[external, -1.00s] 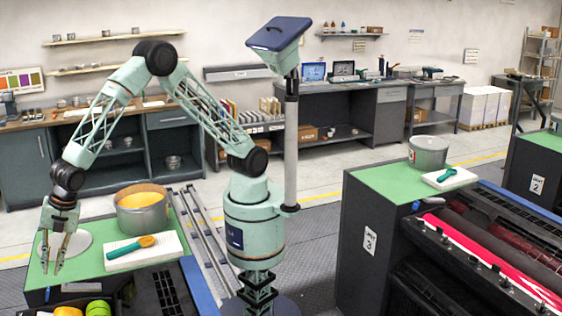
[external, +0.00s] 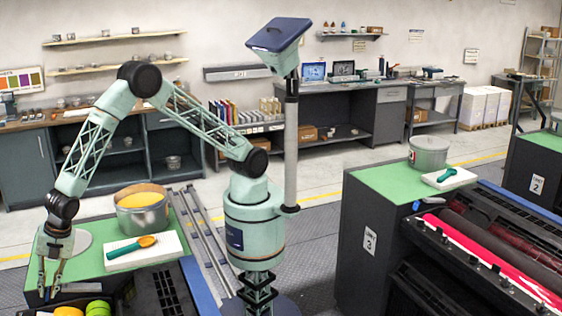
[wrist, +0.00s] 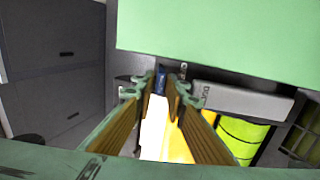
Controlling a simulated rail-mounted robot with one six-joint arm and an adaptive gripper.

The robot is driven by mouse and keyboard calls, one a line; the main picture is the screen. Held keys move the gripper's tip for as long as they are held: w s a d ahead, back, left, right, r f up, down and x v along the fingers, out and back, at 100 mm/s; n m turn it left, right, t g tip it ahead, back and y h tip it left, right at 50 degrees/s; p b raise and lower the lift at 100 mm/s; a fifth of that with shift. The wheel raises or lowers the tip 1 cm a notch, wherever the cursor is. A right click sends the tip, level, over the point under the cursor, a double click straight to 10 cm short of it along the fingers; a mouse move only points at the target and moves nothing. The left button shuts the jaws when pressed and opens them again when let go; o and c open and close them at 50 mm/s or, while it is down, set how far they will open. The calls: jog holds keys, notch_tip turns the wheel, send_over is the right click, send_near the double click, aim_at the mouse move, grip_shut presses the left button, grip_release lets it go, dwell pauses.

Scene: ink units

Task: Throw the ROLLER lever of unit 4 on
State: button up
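Unit 4 is the near-left cabinet with a green top (external: 88,262); its number is not readable here. My gripper (external: 48,294) points down at the front left edge of this top. In the wrist view my gripper (wrist: 162,88) has its two fingers apart with a narrow gap. A small dark blue piece, probably the lever handle (wrist: 161,78), shows between or just beyond the fingertips; I cannot tell whether they touch it. A small metal pin (wrist: 183,70) stands just right of it. The lever's name and position are not readable.
A pot of yellow ink (external: 142,212) and a white pad (external: 130,254) with an orange-tipped teal scoop (external: 140,243) stand on the green top. A grey labelled block (wrist: 242,99) and yellow-green rolls (wrist: 240,135) lie right of the fingers. Unit 3 (external: 370,240) is across the aisle.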

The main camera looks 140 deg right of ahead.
jog(key=shift+w+f, duration=0.15)
jog(key=shift+f, duration=0.2)
grip_shut()
